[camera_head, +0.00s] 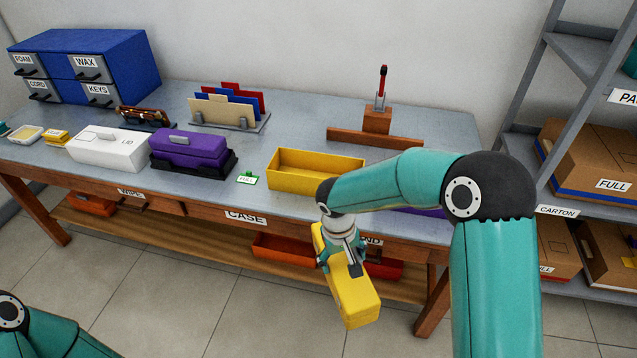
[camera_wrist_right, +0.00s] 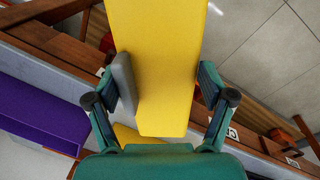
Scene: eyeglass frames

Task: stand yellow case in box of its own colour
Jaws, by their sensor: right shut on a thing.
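The yellow case (camera_head: 351,292) is a long yellow block, held tilted in front of the table's front edge. My right gripper (camera_head: 340,262) is shut on it. In the right wrist view the yellow case (camera_wrist_right: 158,70) lies between the two fingers of my right gripper (camera_wrist_right: 165,88), with a grey part against its left side. The open yellow box (camera_head: 315,170) stands on the table near the front edge, behind and above the held case. It looks empty, though its front right corner is partly behind my right arm. The left gripper is out of view; only part of my left arm shows.
A purple case (camera_head: 188,148) on a dark base and a white lidded box (camera_head: 108,147) stand left of the yellow box. A green-edged card (camera_head: 247,178) lies beside it. A wooden block with a red-handled tool (camera_head: 378,118) stands behind. Shelves with cartons (camera_head: 597,172) are at right.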

